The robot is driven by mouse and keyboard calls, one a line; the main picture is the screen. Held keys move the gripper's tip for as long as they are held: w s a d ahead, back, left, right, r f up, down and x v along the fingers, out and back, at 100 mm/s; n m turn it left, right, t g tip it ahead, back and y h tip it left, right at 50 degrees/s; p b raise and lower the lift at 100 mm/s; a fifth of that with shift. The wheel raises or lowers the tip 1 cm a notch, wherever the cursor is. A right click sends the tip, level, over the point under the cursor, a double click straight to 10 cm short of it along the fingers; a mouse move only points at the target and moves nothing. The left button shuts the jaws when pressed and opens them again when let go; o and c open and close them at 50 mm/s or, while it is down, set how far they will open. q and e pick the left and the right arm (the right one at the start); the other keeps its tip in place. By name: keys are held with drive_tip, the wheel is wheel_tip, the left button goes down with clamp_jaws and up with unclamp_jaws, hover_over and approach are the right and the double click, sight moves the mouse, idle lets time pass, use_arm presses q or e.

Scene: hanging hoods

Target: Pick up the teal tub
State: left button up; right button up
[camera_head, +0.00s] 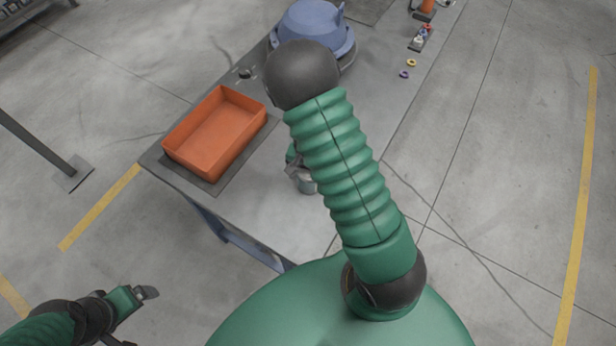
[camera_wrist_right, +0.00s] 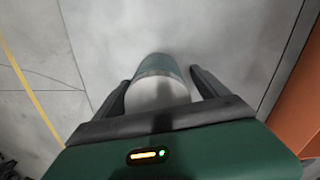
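The teal tub (camera_wrist_right: 158,66) shows in the right wrist view as a small round tub with a teal band and a pale grey part nearer the camera. My right gripper (camera_wrist_right: 160,77) is open, with one dark finger on each side of the tub; I cannot tell whether either finger touches it. In the head view my right arm hides most of that gripper, and a grey bit of the tub (camera_head: 306,184) shows on the table below it. My left gripper (camera_head: 138,316) is open and empty at the lower left, away from the table.
An orange bin (camera_head: 215,135) stands on a dark mat on the grey table (camera_head: 268,195), left of the tub. A blue lidded pot (camera_head: 312,28) stands behind. Small coloured rings (camera_head: 408,68) and a peg stand (camera_head: 421,38) lie towards the far right. Table around the tub is clear.

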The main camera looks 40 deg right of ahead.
drive_tip(key=shift+s+r, duration=0.1)
drive_tip(key=shift+s, duration=0.05)
drive_tip(key=c, duration=0.5)
drive_tip(key=shift+d, duration=0.1)
drive_tip(key=c, duration=1.2)
drive_tip(key=shift+c, duration=0.2)
